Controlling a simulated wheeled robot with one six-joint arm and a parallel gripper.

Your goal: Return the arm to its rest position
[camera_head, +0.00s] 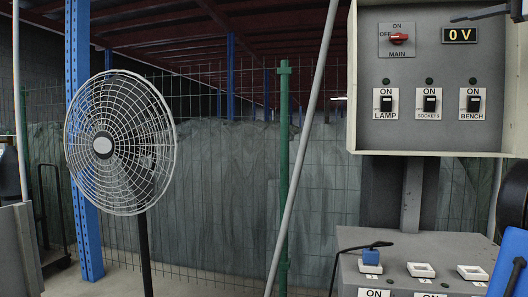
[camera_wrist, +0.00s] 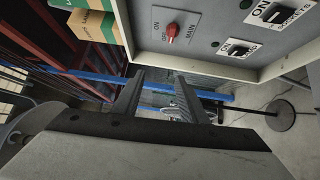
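My gripper (camera_wrist: 160,82) shows in the wrist view with its two dark fingers apart and nothing between them. It is near the grey switch panel (camera_wrist: 210,40), whose red main knob (camera_wrist: 171,33) is beyond the fingers and apart from them. In the head view the panel (camera_head: 432,60) stands at upper right, with the red main knob (camera_head: 398,38) and a display (camera_head: 460,35) reading 0 V. A dark bar cuts in at the top right edge there; I cannot tell whether it is a gripper finger.
Lamp (camera_head: 386,103), sockets (camera_head: 430,103) and bench (camera_head: 474,103) switches line the panel. Below, a blue plug (camera_head: 371,257) with a black cable sits at the left socket of a grey box (camera_head: 345,270). A fan (camera_head: 120,143) stands left. Boxes (camera_wrist: 95,24) show in the wrist view.

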